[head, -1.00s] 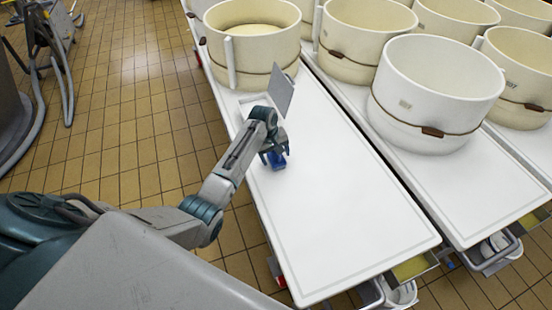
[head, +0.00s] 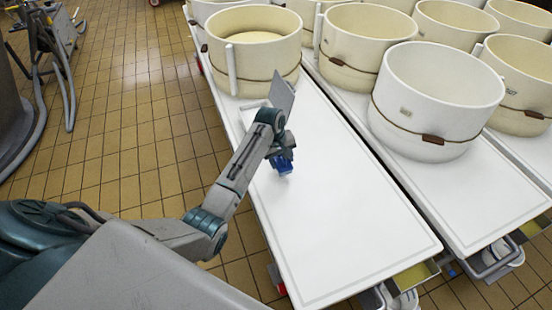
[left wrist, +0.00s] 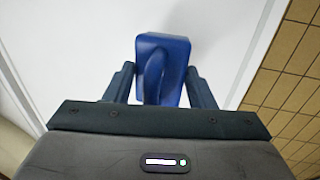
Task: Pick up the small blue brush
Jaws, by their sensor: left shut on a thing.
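The small blue brush (head: 284,167) is at my left gripper, over the white table top (head: 330,215). My left gripper (head: 281,155) is shut on it. In the left wrist view the brush (left wrist: 165,60) shows as a blue block with a raised loop handle, between the two fingers of the gripper (left wrist: 160,88). In the head view the arm partly hides the brush, and I cannot tell how far it is above the table. My right gripper is not in view.
Large cream round vats (head: 253,45) stand at the back of this table, and a white one (head: 438,95) stands on the table to the right. The front of the near table is clear. Tiled floor (head: 130,120) lies to the left.

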